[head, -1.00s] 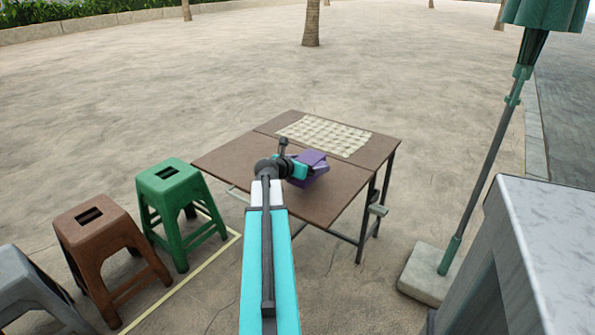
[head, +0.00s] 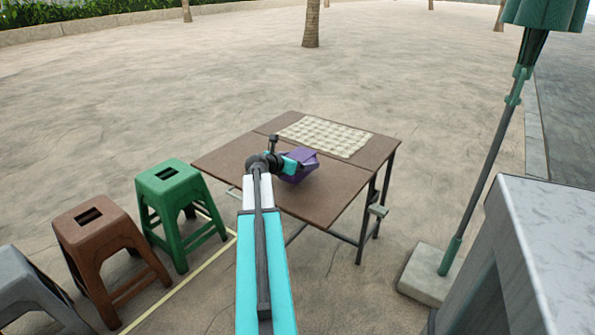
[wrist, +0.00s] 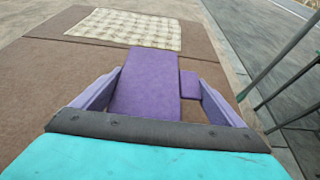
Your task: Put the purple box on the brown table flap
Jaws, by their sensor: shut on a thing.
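The purple box (head: 301,166) is at my gripper's end, over the near part of the brown table in the head view. In the wrist view the purple box (wrist: 146,84) lies between the two purple fingers. My gripper (head: 290,163) is shut on it. The brown table flap (head: 325,196) is the near panel of the folding table, under and around the box. It also shows in the wrist view (wrist: 60,75). I cannot tell whether the box touches the flap.
A pale checkered mat (head: 325,135) lies on the far panel. Green (head: 178,200), brown (head: 100,245) and grey (head: 30,285) stools stand at the left. A green umbrella pole (head: 480,180) on a stone base and a grey counter (head: 550,240) stand at the right.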

